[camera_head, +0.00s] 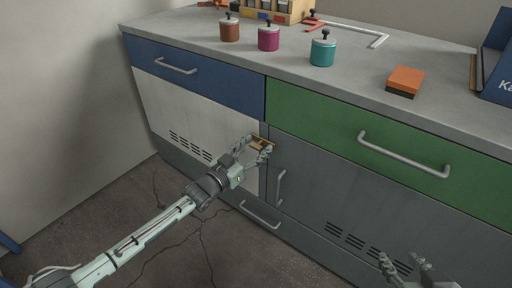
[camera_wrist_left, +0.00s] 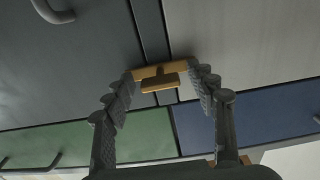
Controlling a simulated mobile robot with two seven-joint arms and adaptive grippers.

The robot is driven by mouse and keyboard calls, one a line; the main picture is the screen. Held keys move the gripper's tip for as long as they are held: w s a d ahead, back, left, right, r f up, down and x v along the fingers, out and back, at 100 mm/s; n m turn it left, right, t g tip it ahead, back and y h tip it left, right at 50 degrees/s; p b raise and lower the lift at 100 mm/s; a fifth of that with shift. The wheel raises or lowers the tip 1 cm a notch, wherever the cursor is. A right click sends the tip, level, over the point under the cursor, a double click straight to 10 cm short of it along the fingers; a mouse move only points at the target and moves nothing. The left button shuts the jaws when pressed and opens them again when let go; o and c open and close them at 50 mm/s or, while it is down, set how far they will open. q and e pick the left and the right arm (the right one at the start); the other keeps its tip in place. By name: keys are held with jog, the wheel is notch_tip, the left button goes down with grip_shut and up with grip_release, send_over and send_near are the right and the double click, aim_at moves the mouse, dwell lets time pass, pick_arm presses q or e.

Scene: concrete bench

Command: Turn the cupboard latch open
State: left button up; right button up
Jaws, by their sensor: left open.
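The brass-coloured latch (camera_head: 262,143) sits at the top of the seam between the white cupboard door (camera_head: 180,112) and the grey cupboard door (camera_head: 340,185). In the left wrist view the latch (camera_wrist_left: 160,82) shows as a short bar on a plate, lying roughly across the seam. My left gripper (camera_head: 254,148) is open at the latch, with one finger on each side of it. The wrist view shows the fingertips (camera_wrist_left: 163,75) beside the plate's ends; contact is unclear. My right gripper (camera_head: 404,262) is low at the right, away from the latch, its fingers apart and empty.
A blue drawer (camera_head: 190,72) and a green drawer (camera_head: 315,118) sit above the doors. A vertical handle (camera_head: 279,188) is on the grey door, close below the latch. Lidded pots, including a teal one (camera_head: 323,52), and an orange block (camera_head: 406,79) stand on the worktop.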

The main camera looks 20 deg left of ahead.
pick_arm(q)
jog(key=shift+w, duration=0.2)
jog(key=shift+c, duration=0.6)
jog(key=c, duration=1.1)
jog(key=shift+o, duration=0.2)
